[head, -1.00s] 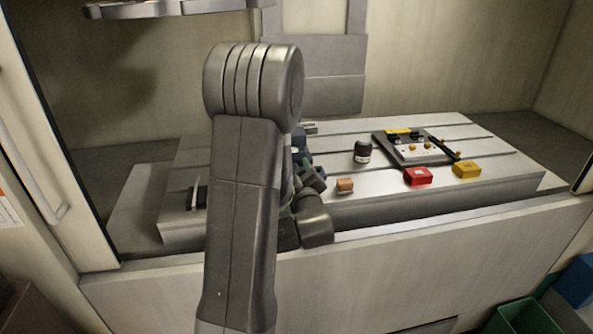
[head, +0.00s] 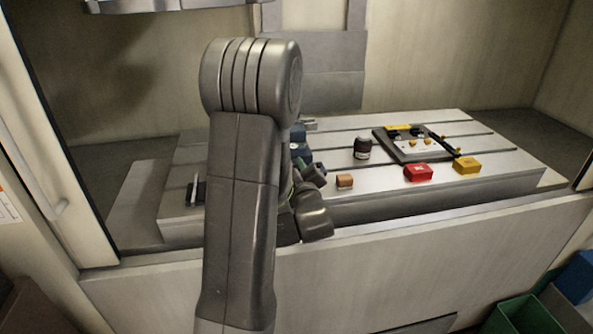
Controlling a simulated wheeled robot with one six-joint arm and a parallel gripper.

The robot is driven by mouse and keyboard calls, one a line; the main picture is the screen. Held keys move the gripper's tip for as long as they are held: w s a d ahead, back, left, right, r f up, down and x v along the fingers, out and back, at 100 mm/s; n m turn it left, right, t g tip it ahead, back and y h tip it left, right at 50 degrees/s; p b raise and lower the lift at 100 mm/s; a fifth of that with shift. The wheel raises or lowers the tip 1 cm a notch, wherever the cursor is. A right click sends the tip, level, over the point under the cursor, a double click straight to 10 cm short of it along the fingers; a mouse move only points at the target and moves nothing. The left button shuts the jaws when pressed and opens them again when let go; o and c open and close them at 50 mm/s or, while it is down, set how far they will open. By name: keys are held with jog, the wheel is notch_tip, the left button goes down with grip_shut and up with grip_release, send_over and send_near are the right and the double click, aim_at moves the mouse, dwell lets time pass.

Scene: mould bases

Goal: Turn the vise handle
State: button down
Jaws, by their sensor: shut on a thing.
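The vise is mostly hidden behind my arm. A dark blue part (head: 299,136) that looks like it belongs to it shows just right of my forearm, on the slotted table. My gripper (head: 309,172) is partly seen as small dark pieces low beside that part, above the table's front edge. It is shut, apparently on the vise handle. The handle and the contact are hidden, so the handle's angle cannot be told.
On the slotted metal table (head: 400,193), a copper-coloured piece (head: 344,181) lies close right of my gripper. Further right are a dark jar (head: 362,148), a red box (head: 417,173), a yellow box (head: 466,165) and a grey plate (head: 392,145). A small dark fixture (head: 197,191) is at left.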

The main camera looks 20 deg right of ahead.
jog(key=shift+f+m+b, duration=0.3)
jog(key=shift+m+b, duration=0.4)
jog(key=shift+b, duration=0.25)
jog(key=shift+r+m+b, duration=0.25)
jog(key=shift+m+b, duration=0.55)
jog(key=shift+m, duration=0.4)
jog(key=c, duration=1)
grip_release()
jog(key=shift+s, duration=0.1)
jog(key=b+v, duration=0.1)
jog(key=v, duration=1.2)
jog(key=shift+s, duration=0.3)
